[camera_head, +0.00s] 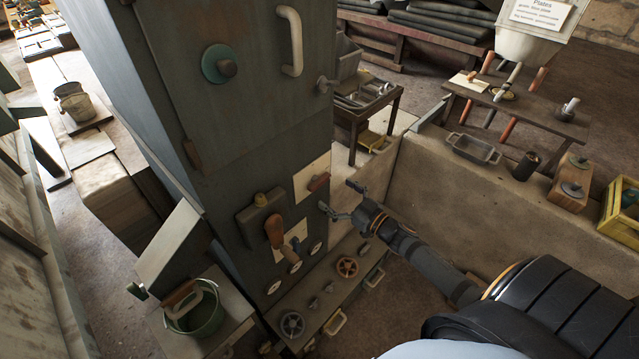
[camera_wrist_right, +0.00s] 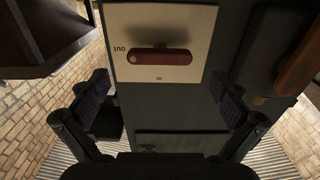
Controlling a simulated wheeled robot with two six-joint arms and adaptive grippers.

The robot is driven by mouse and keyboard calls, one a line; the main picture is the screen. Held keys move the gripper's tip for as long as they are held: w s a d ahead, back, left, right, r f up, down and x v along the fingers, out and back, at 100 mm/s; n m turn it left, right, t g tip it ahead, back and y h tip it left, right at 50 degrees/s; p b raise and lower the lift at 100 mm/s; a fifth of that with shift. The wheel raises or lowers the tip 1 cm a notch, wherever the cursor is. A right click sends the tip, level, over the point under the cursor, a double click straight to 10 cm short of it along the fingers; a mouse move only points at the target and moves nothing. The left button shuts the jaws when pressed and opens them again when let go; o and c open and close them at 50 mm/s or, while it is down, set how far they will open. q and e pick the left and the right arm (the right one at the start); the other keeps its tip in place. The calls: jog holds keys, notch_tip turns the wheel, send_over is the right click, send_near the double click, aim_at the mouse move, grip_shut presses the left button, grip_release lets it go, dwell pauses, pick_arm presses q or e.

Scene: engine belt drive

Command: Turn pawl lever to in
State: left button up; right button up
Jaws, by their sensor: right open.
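The pawl lever (camera_head: 318,182) is a short red bar on a pale plate (camera_head: 304,190) on the dark cabinet front. In the right wrist view the red pawl lever (camera_wrist_right: 159,57) lies across the plate (camera_wrist_right: 190,17). The plate reads OUT beside the lever's left end and IN below its middle. My right gripper (camera_head: 338,196) is open, its fingers spread in front of the cabinet, just right of and below the plate. In the wrist view, the open right gripper (camera_wrist_right: 163,98) has its fingers on either side below the lever, with nothing between them. My left gripper is out of view.
A brown-handled lever (camera_head: 274,231) stands out from the cabinet left of the plate, with several dials below it. A panel with handwheels (camera_head: 346,267) lies lower down. A low wall (camera_head: 470,195) runs behind my right arm. A green bucket (camera_head: 195,312) stands at lower left.

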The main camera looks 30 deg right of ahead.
aim_at(322, 184)
jog(key=p+x, duration=0.1)
jog(key=x, duration=0.5)
jog(key=shift+w+a, duration=0.1)
jog(key=shift+w, duration=0.15)
jog(key=c, duration=1)
